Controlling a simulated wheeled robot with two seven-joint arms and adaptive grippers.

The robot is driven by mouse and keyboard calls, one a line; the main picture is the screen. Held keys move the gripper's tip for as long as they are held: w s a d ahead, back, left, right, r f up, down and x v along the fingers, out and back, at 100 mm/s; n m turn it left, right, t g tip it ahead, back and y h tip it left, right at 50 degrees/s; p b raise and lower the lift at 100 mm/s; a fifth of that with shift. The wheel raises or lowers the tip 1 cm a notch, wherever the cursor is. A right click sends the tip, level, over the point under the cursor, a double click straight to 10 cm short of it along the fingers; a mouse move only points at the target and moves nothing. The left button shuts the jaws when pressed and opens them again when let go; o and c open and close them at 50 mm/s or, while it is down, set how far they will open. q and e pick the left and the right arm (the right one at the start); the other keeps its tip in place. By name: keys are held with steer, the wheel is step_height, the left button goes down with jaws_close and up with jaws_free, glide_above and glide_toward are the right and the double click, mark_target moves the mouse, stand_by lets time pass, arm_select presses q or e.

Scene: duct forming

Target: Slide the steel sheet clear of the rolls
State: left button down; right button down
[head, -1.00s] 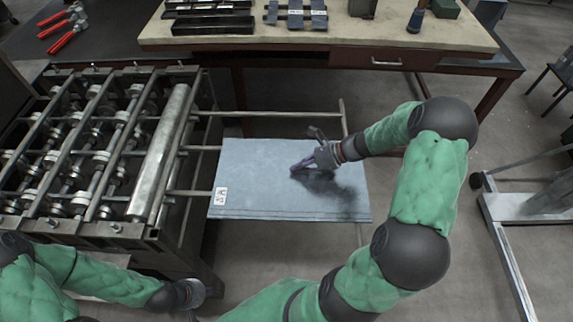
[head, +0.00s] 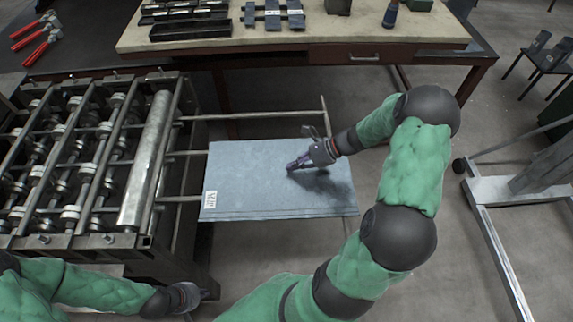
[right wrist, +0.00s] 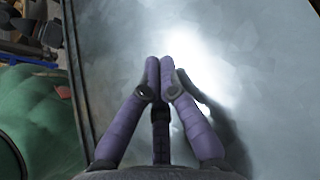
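The steel sheet (head: 255,170) is a flat blue-grey panel with a white label at its near left corner. It rests on the outfeed rails to the right of the roll-forming machine (head: 85,160), with a gap between its left edge and the long roll (head: 146,158). My right gripper (head: 291,168) is over the middle right of the sheet, fingertips at or just above its surface. In the right wrist view its purple fingers (right wrist: 160,65) are together and empty over the shiny sheet. My left gripper (head: 190,300) is low at the machine's near right corner; its fingers are unclear.
A workbench (head: 300,40) with dark bars and blocks stands at the back. Red-handled tools (head: 33,33) lie on a dark surface at far left. A grey wheeled frame (head: 510,195) stands at right. Open floor lies right of the sheet.

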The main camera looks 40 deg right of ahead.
steer(key=s+d, duration=0.1)
steer(key=d, duration=0.1)
steer(key=s+d, duration=0.2)
steer(key=d, duration=0.1)
steer(key=s+d+p, duration=0.1)
steer(key=d, duration=0.1)
steer(key=shift+s+d, duration=0.3)
steer(key=shift+s, duration=0.1)
steer(key=shift+r, duration=0.1)
